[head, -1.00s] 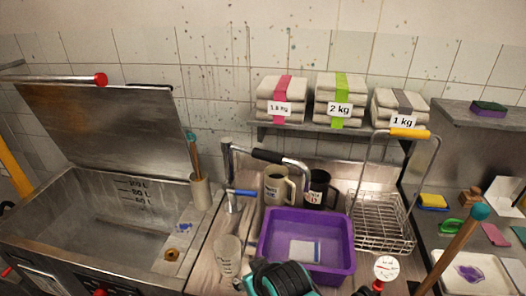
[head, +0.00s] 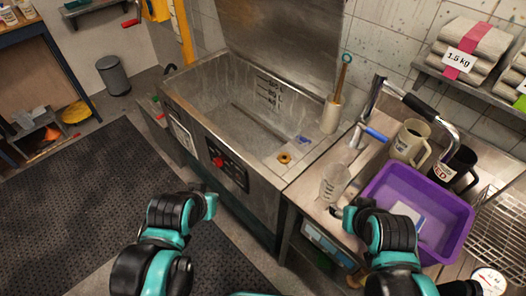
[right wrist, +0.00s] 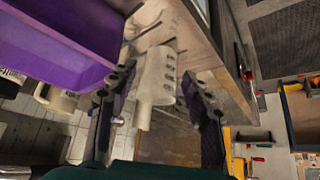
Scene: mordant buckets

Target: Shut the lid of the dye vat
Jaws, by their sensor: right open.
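The dye vat (head: 255,170) is a steel tub with volume marks on its inner back wall. Its lid (head: 285,42) stands raised at the back, leaning toward the tiled wall, its top cut off by the frame. My left gripper (head: 211,204) is in front of the vat, low and apart from the lid; its fingers are too small to judge. My right gripper (head: 343,212) is beside the measuring jug (head: 334,182) at the counter's left end. In the right wrist view its fingers (right wrist: 155,95) are spread apart, and the jug shows between them.
A pot with a brush (head: 332,115) stands at the vat's right rim. The dark floor mat (head: 75,215) on the left is clear.

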